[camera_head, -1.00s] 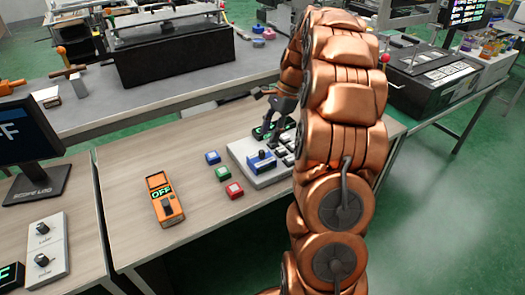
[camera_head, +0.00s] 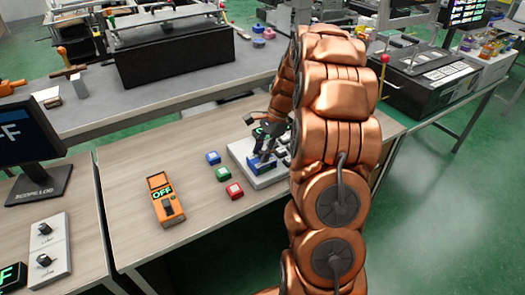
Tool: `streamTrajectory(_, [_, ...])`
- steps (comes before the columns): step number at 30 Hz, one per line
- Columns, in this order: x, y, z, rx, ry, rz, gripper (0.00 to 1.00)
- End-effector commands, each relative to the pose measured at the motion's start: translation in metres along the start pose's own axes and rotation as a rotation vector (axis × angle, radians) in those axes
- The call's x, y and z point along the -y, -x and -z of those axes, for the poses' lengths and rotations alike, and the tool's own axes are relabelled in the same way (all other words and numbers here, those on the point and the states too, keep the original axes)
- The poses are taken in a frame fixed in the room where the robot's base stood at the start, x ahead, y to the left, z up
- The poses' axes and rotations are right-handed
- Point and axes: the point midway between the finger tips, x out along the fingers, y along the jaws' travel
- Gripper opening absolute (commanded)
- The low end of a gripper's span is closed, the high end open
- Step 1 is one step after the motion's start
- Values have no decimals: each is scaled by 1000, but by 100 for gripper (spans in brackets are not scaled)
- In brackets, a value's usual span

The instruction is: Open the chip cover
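A light grey fixture board (camera_head: 240,150) lies on the wooden table, partly hidden by my copper arm. A blue part (camera_head: 262,166) with a dark top sits at its front; it may be the chip cover, but it is too small to tell whether it is open. My dark gripper (camera_head: 264,153) points down right over the blue part, with its fingers at or just above it. I cannot tell whether they touch it or how far apart they are.
Blue, green and red buttons (camera_head: 223,174) stand left of the board. An orange meter reading OFF (camera_head: 164,200) lies farther left. A switch panel (camera_head: 43,248) is at lower left. A grey bench (camera_head: 160,100) with a black machine stands behind.

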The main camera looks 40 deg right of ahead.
Motion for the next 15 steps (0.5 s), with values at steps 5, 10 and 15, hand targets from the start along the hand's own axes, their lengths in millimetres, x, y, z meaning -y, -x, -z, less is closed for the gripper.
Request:
streamTrajectory(5, [0,0,0,0,0,0,15])
streamTrajectory(10, [0,0,0,0,0,0,0])
streamTrajectory(15, [0,0,0,0,0,0,0])
